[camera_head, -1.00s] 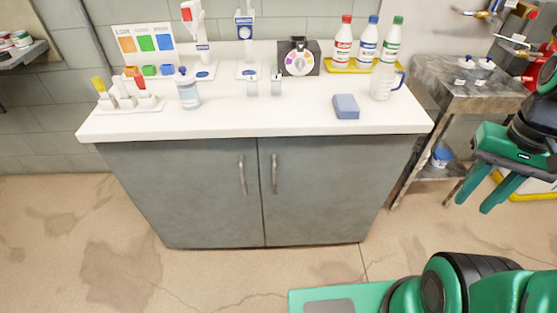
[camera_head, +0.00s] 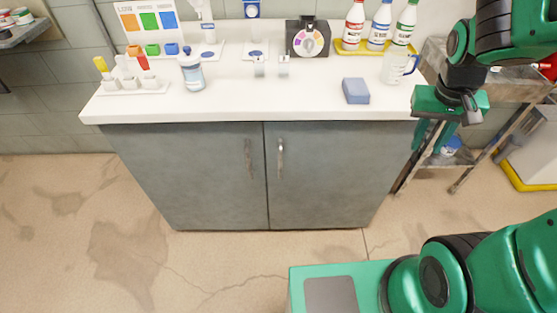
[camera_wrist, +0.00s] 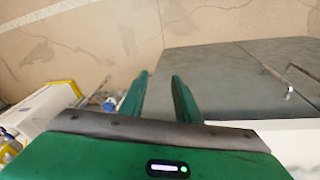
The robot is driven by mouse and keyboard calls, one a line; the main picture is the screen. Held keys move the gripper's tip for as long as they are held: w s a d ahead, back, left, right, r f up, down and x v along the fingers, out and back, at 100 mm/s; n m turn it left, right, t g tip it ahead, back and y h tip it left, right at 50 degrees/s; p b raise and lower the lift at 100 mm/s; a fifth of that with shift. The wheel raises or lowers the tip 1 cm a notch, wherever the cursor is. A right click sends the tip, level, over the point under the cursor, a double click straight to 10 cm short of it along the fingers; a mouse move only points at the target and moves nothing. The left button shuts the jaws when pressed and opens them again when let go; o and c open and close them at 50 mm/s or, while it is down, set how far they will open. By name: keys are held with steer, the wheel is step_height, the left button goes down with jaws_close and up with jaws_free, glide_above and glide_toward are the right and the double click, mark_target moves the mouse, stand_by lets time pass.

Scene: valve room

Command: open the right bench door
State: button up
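The grey bench cabinet has two doors, both shut. The right bench door (camera_head: 335,175) has an upright metal handle (camera_head: 280,158) near the middle seam. The left door (camera_head: 195,175) has a matching handle (camera_head: 248,158). My gripper (camera_head: 430,145) is at the cabinet's right end, beside the worktop's right edge, pointing downward. It is to the right of the right door's handle and apart from it. In the wrist view its two green fingers (camera_wrist: 160,85) are spread with nothing between them. The right door (camera_wrist: 205,75) and a handle (camera_wrist: 277,82) show there to the right of the fingers.
A metal side table stands behind my gripper at right. The floor (camera_head: 230,258) before the doors is clear.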

steer(key=w+a+f+n+t, duration=0.25)
steer(key=w+a+f, duration=0.35)
steer(key=w+a, duration=0.5)
steer(key=n+y, duration=0.2)
steer(key=n, duration=0.1)
glide_toward(280, 159)
steer(key=f, duration=0.1)
steer(key=shift+t, duration=0.35)
steer(key=shift+x, duration=5.35)
steer(key=shift+d+y, duration=0.1)
steer(key=shift+y, duration=0.2)
jaws_close()
